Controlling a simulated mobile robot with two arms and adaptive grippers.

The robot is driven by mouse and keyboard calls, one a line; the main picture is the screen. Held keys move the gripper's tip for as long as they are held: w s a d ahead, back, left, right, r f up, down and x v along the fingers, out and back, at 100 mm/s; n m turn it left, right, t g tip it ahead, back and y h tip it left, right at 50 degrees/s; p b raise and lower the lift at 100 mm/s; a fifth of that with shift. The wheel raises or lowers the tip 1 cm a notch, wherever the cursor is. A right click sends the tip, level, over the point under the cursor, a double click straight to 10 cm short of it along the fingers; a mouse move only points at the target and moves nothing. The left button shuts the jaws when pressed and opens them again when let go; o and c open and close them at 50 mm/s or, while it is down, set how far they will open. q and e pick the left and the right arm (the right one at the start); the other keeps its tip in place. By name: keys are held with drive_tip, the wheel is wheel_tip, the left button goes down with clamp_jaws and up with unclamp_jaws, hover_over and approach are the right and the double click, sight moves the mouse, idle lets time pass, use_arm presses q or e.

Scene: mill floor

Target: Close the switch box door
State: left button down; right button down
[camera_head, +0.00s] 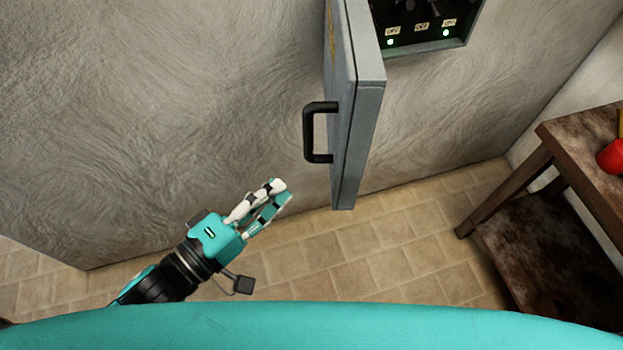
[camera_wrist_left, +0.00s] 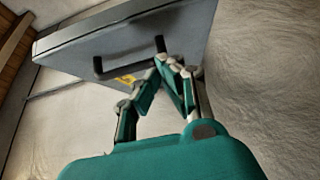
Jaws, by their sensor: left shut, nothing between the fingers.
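The switch box door (camera_head: 360,95) is grey and stands swung open, seen nearly edge-on in the head view. Its black handle (camera_head: 309,132) is on the left face. The switch box (camera_head: 423,24) behind it shows a dark panel with labels and green lights. My left gripper (camera_head: 283,190) is shut and empty, below and left of the handle, apart from it in the head view. In the left wrist view the door (camera_wrist_left: 130,40) and handle (camera_wrist_left: 128,62) lie beyond the shut fingers (camera_wrist_left: 165,62); whether they touch cannot be told. My right gripper is not in view.
A dark wooden table (camera_head: 585,130) with a red object (camera_head: 612,157) stands at the right. The plaster wall (camera_head: 150,110) lies behind and to the left. The tiled floor (camera_head: 360,255) below the door is clear.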

sight(333, 164)
use_arm(q)
drive_tip(key=x, duration=0.1)
drive_tip(key=p+x, duration=0.1)
drive_tip(key=x, duration=0.1)
drive_tip(key=shift+r, duration=0.3)
drive_tip(key=d+p, duration=0.2)
drive_tip(key=d, duration=0.1)
drive_tip(key=shift+w+d+f, duration=0.1)
drive_tip(key=shift+d+f, duration=0.15)
drive_tip(key=shift+d, duration=0.3)
